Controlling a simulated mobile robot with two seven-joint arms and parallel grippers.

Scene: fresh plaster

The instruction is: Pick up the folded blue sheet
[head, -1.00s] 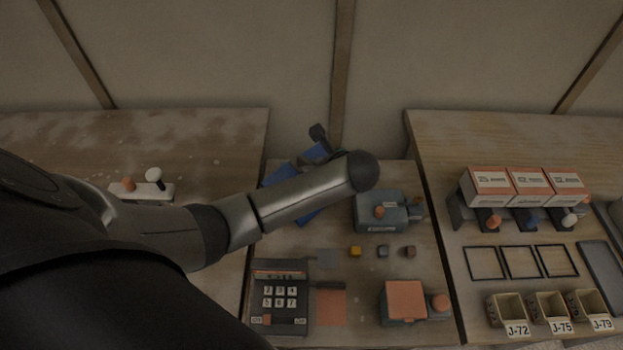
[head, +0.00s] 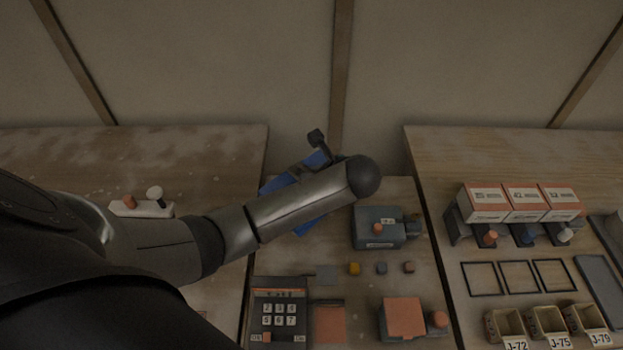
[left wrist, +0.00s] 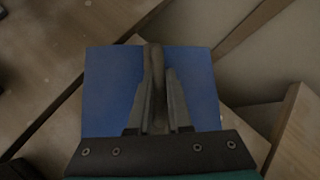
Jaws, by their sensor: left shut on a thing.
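The folded blue sheet (head: 280,184) shows in the head view above the middle table, partly hidden behind my left arm. In the left wrist view the sheet (left wrist: 108,88) is a flat blue panel spreading out on both sides of the fingers. My left gripper (left wrist: 156,78) is shut on the sheet, its fingers over the middle of it. In the head view my left forearm hides most of that gripper. My right gripper is not in view.
A grey machine (head: 375,229) stands close right of my left arm. A keypad box (head: 279,312) and an orange-topped block (head: 404,318) are nearer. White-and-orange boxes (head: 482,204) and labelled bins (head: 505,324) occupy the right table.

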